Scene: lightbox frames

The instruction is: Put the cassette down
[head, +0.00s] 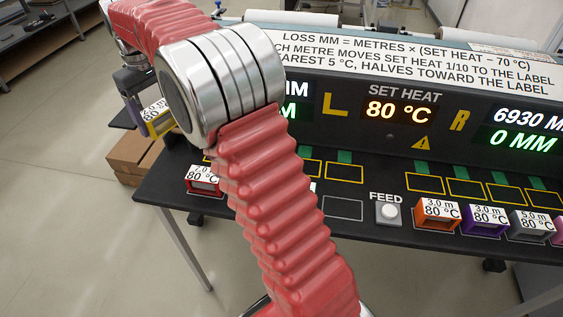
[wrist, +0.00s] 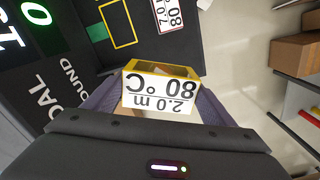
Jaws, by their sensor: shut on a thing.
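The yellow cassette (wrist: 132,68) has a white label reading 2.0 m and 80 °C, upside down in the wrist view. My gripper (wrist: 160,85) is shut on it, with one finger at each side. In the head view the cassette (head: 161,128) shows at the far left, held beyond the bench's left end by my gripper (head: 150,112), which is partly hidden by my arm. The black bench (head: 290,212) has a row of yellow-outlined slots with green tabs; a bare one (head: 425,183) is right of centre. Another outlined slot (wrist: 121,22) shows in the wrist view.
A red cassette (head: 203,184) stands at the bench's left front. Orange (head: 437,213), purple (head: 485,219) and grey (head: 531,223) cassettes stand at the right front. The FEED button (head: 388,212) is between. Cardboard boxes (head: 132,155) are on the floor. My arm hides part of the bench.

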